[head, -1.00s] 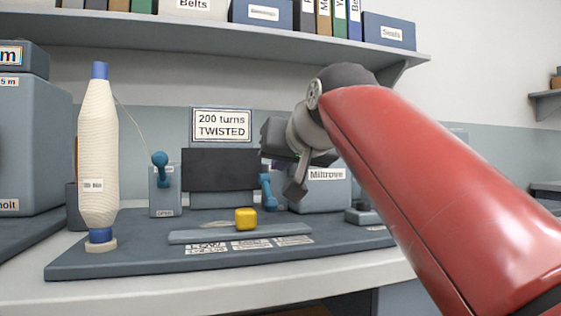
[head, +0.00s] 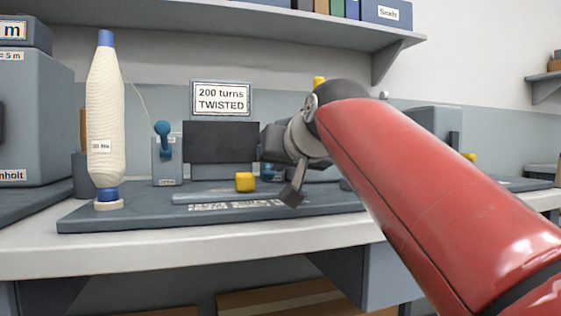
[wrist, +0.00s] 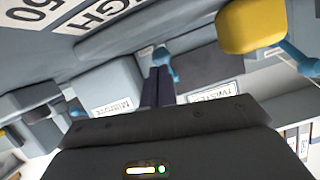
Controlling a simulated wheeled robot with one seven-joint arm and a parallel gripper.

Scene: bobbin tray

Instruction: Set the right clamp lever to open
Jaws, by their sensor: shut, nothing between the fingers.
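The right clamp lever is blue and mostly hidden behind my gripper in the head view, where a bit of blue (head: 268,172) shows beside the black panel. In the wrist view a blue lever (wrist: 168,66) shows just beyond my fingertips; I cannot tell whether they touch.
A yellow block (head: 245,182) sits on a grey rail left of my gripper. A tall white bobbin (head: 105,110) stands at the base's left end. A sign (head: 221,99) reads "200 turns TWISTED" above the black panel (head: 220,142). A shelf (head: 300,25) runs overhead.

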